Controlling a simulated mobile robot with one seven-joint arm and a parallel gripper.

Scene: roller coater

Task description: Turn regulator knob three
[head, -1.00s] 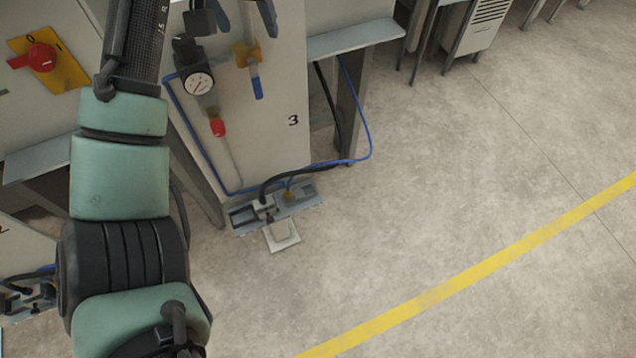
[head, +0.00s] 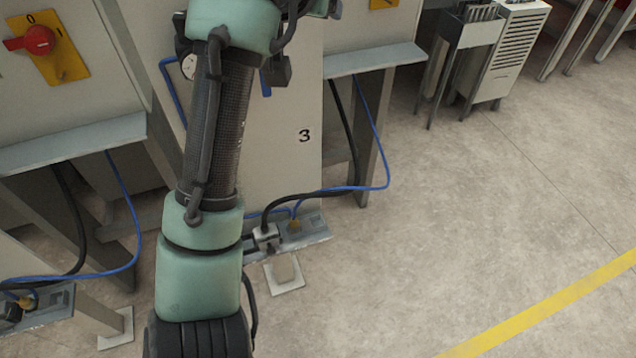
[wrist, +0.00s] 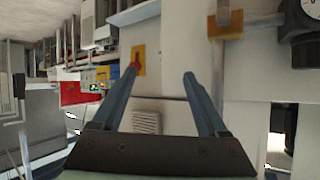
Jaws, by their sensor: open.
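The regulator on the panel marked 3 is mostly hidden behind my arm in the head view; part of its gauge (head: 188,67) shows at the arm's left edge. In the wrist view, a black regulator part (wrist: 304,50) and a cut-off gauge (wrist: 312,8) show at the upper right edge. I cannot clearly make out the knob. My gripper (wrist: 161,72) is open and empty, its two blue-grey fingers apart and pointing up the picture. The regulator part lies to the right of both fingers, not between them. The gripper's fingers do not show in the head view.
A brass valve (wrist: 225,22) is up and right of the fingers in the wrist view. A red switch (head: 42,45) on a yellow plate is at the left. Blue and black hoses (head: 345,185) hang under the panels. Floor (head: 480,230) at the right is clear.

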